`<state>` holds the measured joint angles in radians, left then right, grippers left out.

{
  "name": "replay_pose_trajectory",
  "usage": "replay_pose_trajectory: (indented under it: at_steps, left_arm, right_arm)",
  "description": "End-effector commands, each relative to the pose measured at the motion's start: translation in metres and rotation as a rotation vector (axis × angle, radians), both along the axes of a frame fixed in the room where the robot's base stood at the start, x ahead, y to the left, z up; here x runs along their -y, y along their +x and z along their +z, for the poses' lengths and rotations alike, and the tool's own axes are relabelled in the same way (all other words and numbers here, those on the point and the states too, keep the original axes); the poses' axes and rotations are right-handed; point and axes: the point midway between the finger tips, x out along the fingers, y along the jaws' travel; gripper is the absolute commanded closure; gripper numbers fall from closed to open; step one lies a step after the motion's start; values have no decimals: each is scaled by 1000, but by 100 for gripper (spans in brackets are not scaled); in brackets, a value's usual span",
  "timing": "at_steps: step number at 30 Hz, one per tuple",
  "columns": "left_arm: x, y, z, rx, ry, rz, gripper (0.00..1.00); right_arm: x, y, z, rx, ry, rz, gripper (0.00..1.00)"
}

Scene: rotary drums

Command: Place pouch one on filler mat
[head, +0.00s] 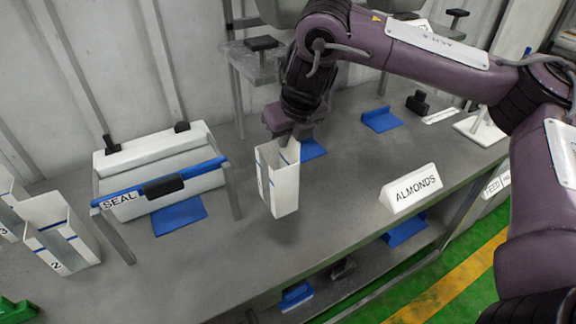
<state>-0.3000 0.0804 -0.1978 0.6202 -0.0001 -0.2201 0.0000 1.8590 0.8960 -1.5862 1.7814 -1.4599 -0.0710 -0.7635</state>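My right gripper (288,133) is at the top rim of a white open-topped pouch (283,188) with a blue line and appears shut on that rim. The pouch hangs nearly upright, slightly tilted, and seems to be just above the grey table. No number shows on it. A blue mat (312,150) lies just behind and right of the pouch, partly hidden by it and the gripper. Another blue mat (382,119) lies farther right. I cannot read which mat belongs to the filler. My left gripper is out of view.
The SEAL machine (160,180) stands left with a blue mat (180,216) before it. Pouch 2 (62,232) and pouch 3 (8,205) stand at far left. The ALMONDS sign (411,189) stands right. The table's front middle is clear.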

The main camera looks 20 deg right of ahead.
Motion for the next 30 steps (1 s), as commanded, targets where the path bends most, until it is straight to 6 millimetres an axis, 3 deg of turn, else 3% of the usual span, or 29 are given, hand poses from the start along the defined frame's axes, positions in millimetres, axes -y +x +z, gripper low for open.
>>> replay_pose_trajectory:
  at_steps: [1,8,15,28,30]
  left_arm:
    - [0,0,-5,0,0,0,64]
    - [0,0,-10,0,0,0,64]
    - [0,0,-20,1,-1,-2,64]
    - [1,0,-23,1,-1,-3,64]
    - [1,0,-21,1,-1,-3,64]
  right_arm:
    - [0,-1,-13,-4,2,-1,100]
    - [0,0,-30,0,1,-2,100]
    - [0,0,-62,-1,2,-1,100]
    - [0,0,-68,0,1,-2,100]
    - [0,0,-67,1,0,-1,89]
